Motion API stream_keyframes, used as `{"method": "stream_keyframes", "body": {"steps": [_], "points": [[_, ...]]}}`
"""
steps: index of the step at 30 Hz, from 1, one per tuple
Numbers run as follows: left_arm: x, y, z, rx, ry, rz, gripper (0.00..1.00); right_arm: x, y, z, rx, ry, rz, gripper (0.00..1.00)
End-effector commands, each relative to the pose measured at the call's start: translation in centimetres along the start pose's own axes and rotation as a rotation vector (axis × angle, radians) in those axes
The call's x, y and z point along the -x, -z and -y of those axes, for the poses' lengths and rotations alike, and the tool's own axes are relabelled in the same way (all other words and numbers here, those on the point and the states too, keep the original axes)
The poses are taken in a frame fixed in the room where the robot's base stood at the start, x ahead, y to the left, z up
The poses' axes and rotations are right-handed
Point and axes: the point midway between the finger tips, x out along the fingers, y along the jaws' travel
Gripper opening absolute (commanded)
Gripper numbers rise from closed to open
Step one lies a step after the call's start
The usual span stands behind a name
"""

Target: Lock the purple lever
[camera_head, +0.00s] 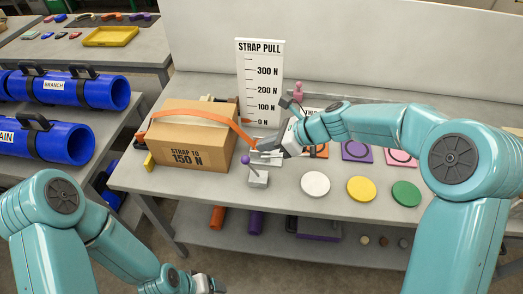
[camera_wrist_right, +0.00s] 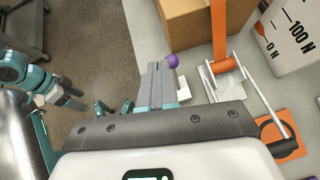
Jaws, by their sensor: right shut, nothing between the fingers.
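The purple lever shows as a purple ball knob (camera_head: 245,159) by a small grey block (camera_head: 257,180) near the front edge of the bench, right of the box. In the right wrist view the purple knob (camera_wrist_right: 172,60) sits just beyond my fingertips. My right gripper (camera_head: 261,154) is shut and empty, just right of the knob. Its closed fingers (camera_wrist_right: 157,84) look close to the knob; I cannot tell whether they touch. The lever's shaft is mostly hidden. My left gripper (camera_head: 205,286) is low at the bottom edge, away from the bench, its fingers unclear.
A cardboard box (camera_head: 187,140) has an orange strap (camera_head: 205,107) over it. The strap runs to an orange roller (camera_wrist_right: 224,66) beside a metal handle frame. A strap pull gauge (camera_head: 261,80) stands behind. White (camera_head: 315,184), yellow (camera_head: 361,190) and green (camera_head: 406,194) discs lie to the right.

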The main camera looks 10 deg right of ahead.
Motion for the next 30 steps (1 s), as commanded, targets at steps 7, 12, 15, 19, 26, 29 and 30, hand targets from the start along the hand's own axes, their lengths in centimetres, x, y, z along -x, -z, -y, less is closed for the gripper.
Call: {"method": "stream_keyframes", "body": {"steps": [7, 12, 15, 19, 26, 29, 30], "points": [[-0.1, 0.1, 0.1, 0.001, 0.000, -0.001, 0.76, 3.1, -3.0, -0.3, 0.004, 0.002, 0.001, 0.00], [-0.1, 0.0, 0.1, 0.000, 0.000, -0.001, 0.76, 4.1, -3.8, -0.5, 0.001, 0.001, 0.000, 0.00], [-0.1, 0.0, 0.1, 0.001, 0.000, -0.001, 0.76, 4.2, -3.9, -0.5, 0.000, 0.000, -0.001, 0.00], [-0.1, 0.0, 0.1, 0.001, 0.000, -0.001, 0.76, 4.2, -3.8, -0.5, 0.000, 0.000, -0.001, 0.00], [-0.1, 0.0, 0.1, 0.001, 0.000, -0.001, 0.76, 4.3, -3.8, -0.6, 0.000, 0.001, 0.000, 0.00], [-0.3, 0.0, 0.1, 0.001, 0.000, -0.001, 0.76, 4.2, -3.4, -0.4, -0.006, 0.003, -0.002, 0.00], [-0.5, 0.0, 0.2, 0.001, 0.000, -0.001, 0.76, 3.9, -2.6, -0.3, -0.017, -0.001, -0.007, 0.00]]}}
